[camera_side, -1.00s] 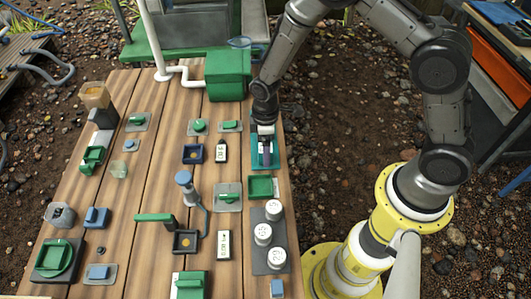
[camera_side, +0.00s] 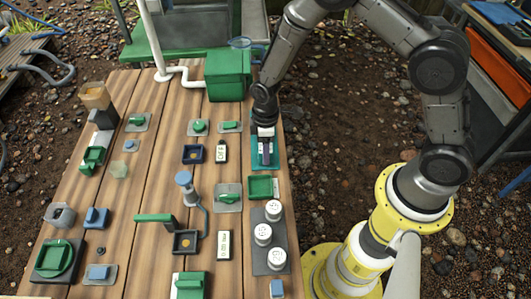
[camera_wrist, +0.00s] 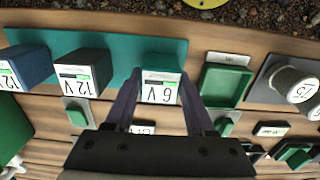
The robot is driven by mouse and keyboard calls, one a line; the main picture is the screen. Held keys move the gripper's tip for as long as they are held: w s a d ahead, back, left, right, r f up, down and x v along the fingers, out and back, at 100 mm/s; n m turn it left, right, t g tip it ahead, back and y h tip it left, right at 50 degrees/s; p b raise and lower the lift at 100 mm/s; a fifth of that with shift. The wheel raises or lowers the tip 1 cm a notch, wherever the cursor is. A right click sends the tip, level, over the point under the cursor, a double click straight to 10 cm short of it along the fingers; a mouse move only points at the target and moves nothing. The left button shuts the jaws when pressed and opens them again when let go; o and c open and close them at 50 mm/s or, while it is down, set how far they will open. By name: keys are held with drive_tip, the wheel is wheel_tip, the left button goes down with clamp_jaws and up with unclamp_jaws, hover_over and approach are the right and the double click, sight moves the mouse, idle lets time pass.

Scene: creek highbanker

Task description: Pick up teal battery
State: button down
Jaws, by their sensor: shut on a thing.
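The teal battery (camera_wrist: 162,75), with a white label reading 6V, sits at the teal rack (camera_wrist: 120,50) in the wrist view. My gripper (camera_wrist: 160,98) is shut on it, one dark finger on each side. I cannot tell whether the battery is lifted clear of the rack. In the side view my gripper (camera_side: 265,158) points down over the teal rack (camera_side: 275,160), and the fingers and wrist hide most of the battery there.
A dark 12V battery (camera_wrist: 84,72) and a blue 12V battery (camera_wrist: 28,66) stand left of the teal one in the wrist view. A green tray (camera_side: 261,187) and a dark block with white numbered cylinders (camera_side: 270,245) lie nearby. A green box (camera_side: 228,75) stands at the bench's far end.

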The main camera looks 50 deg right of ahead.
drive_tip(key=shift+r, duration=0.1)
drive_tip(key=shift+r, duration=0.45)
wheel_tip(320, 180, up, 3)
drive_tip(key=shift+s+f, duration=0.1)
drive_tip(key=shift+s, duration=0.05)
drive_tip(key=s+d+r, duration=0.2)
drive_tip(key=s+r, duration=0.7)
drive_tip(key=s, duration=0.4)
drive_tip(key=shift+s, duration=0.25)
drive_tip(key=shift+s+d+r, duration=0.1)
drive_tip(key=shift+d, duration=0.05)
